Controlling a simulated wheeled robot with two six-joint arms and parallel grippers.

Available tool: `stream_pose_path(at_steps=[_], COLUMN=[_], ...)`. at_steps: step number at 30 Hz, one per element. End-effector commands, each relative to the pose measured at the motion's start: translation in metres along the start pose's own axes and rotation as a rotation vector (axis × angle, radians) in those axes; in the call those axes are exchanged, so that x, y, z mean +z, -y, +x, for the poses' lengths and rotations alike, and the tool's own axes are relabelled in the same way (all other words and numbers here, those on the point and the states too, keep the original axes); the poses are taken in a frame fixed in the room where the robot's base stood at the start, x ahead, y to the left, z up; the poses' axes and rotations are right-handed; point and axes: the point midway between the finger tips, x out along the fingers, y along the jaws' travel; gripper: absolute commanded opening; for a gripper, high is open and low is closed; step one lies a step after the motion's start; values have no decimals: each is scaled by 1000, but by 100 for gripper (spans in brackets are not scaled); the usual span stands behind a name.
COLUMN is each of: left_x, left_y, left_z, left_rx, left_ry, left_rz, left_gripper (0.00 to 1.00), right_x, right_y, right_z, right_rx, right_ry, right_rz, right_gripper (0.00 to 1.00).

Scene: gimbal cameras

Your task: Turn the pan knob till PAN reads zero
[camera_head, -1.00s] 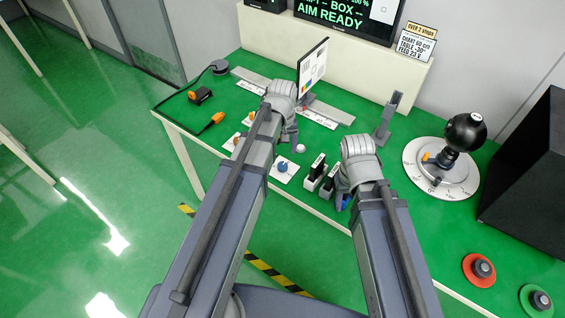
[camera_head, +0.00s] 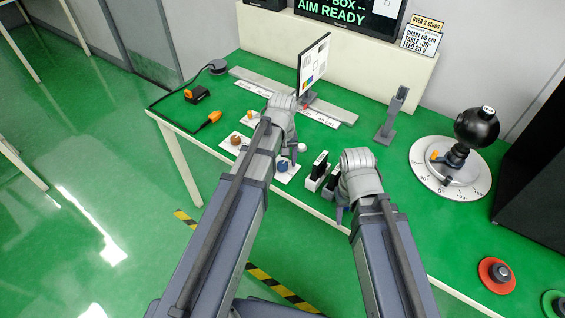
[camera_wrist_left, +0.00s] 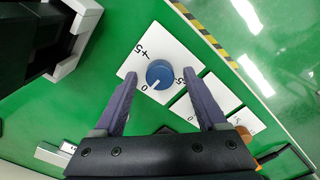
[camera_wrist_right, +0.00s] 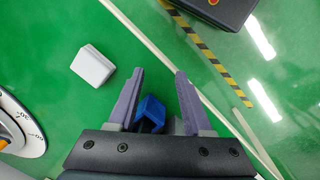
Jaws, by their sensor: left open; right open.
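A blue knob (camera_wrist_left: 160,73) sits on a white plate (camera_wrist_left: 130,68) marked with a 0 and fives. Its white mark points roughly toward the 0. The knob also shows in the head view (camera_head: 283,166). No label here tells which knob is pan. My left gripper (camera_wrist_left: 161,82) is open, its fingers at either side of the knob with gaps. The screen (camera_head: 345,12) reads AIM READY; no PAN reading is visible.
More knob plates (camera_head: 237,141) lie left of the blue knob. A chart board (camera_head: 312,62) stands on a rail behind.

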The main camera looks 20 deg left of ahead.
Motion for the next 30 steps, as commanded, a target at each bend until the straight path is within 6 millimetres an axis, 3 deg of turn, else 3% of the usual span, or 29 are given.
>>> stream_pose_path(at_steps=[2, 20, 30], left_x=[0, 0, 0], left_y=[0, 0, 0], left_z=[0, 0, 0], left_rx=[0, 0, 0], left_ry=[0, 0, 0], left_rz=[0, 0, 23], left_gripper=[70, 2, 0], right_x=[0, 0, 0], right_y=[0, 0, 0], right_z=[0, 0, 0], right_rx=[0, 0, 0], right_ry=[0, 0, 0], right_rz=[0, 0, 0], right_gripper=[50, 50, 50])
